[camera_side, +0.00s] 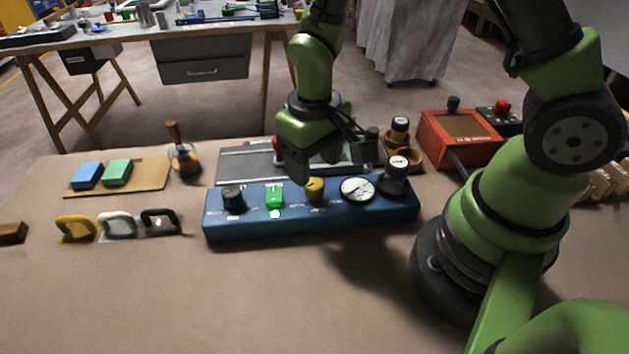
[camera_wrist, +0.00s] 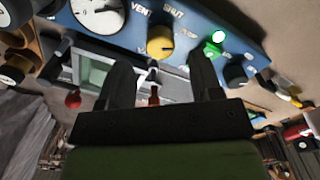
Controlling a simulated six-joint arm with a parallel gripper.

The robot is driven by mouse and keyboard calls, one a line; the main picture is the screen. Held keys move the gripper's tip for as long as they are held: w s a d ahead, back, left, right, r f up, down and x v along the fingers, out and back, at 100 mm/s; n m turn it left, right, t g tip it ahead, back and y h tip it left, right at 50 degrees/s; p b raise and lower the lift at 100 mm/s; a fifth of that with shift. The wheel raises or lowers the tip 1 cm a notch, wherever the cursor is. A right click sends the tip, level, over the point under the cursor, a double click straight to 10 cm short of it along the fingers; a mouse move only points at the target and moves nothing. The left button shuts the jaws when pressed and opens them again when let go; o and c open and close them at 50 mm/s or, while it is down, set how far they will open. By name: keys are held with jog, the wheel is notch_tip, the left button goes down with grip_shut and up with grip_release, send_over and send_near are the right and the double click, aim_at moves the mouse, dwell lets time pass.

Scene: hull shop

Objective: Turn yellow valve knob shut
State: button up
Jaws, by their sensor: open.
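The yellow valve knob (camera_side: 315,189) sits on the blue panel (camera_side: 240,227), between a green switch and a round gauge. In the wrist view the yellow knob (camera_wrist: 160,41) lies beyond the fingertips, near the labels VENT and SHUT. Which label it points to I cannot tell. My gripper (camera_side: 331,163) is above the back part of the panel, close to the knob. In the wrist view my gripper (camera_wrist: 160,70) is open, its two dark fingers apart with no knob between them.
The green switch (camera_side: 274,196) and a black knob (camera_side: 233,199) are left of the yellow knob. The gauge (camera_side: 357,189) and another black knob (camera_side: 396,177) are right of it. A grey-framed unit (camera_side: 232,165) lies behind the panel. The bench in front is clear.

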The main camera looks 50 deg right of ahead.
aim_at(315, 182)
jog(key=shift+f, duration=2.4)
jog(key=c, duration=0.9)
